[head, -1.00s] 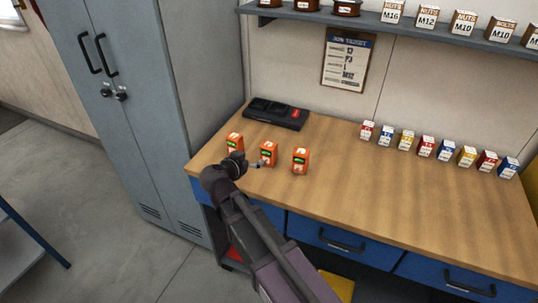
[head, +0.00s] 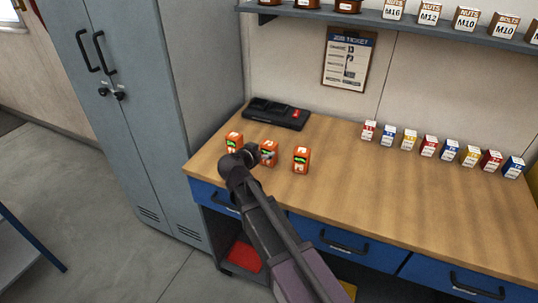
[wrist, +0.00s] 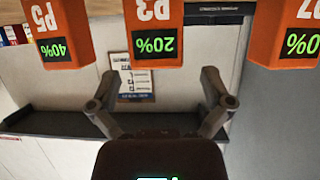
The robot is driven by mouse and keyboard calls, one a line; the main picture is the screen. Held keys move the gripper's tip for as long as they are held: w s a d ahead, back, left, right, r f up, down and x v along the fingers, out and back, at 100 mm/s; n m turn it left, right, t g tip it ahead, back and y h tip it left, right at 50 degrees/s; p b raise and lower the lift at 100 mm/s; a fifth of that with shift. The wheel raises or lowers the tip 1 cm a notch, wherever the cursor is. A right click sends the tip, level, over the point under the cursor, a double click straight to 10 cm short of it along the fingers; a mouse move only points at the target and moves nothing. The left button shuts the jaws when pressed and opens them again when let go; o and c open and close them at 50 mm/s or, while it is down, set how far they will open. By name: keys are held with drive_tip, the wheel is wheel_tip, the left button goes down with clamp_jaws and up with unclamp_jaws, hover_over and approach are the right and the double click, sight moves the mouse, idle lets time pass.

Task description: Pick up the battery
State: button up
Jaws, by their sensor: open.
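Three orange batteries stand in a row on the wooden workbench (head: 400,210). The left battery (head: 234,141) is partly behind my arm, the middle battery (head: 270,147) is partly covered by my gripper (head: 264,155), and the right battery (head: 301,159) is clear. In the wrist view, which is upside down, the middle battery (wrist: 155,25) reads P3 and 20%. One beside it (wrist: 60,30) reads P5 and 40%; the other (wrist: 288,35) has a partly cut-off label. My gripper (wrist: 158,78) is open and empty, its fingers apart either side of the P3 battery's line, seemingly just short of it.
A black charger-like tray (head: 275,113) with a red mark lies behind the batteries. Several small labelled boxes (head: 428,147) stand along the back right. A grey locker (head: 140,100) is at the left. The bench's front right is clear.

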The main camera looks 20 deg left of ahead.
sight(266, 149)
drive_tip(key=shift+w, duration=0.1)
drive_tip(key=shift+d+b+x, duration=0.2)
drive_tip(key=shift+b+x, duration=0.8)
drive_tip(key=shift+x, duration=1.55)
drive_tip(key=c, duration=1.2)
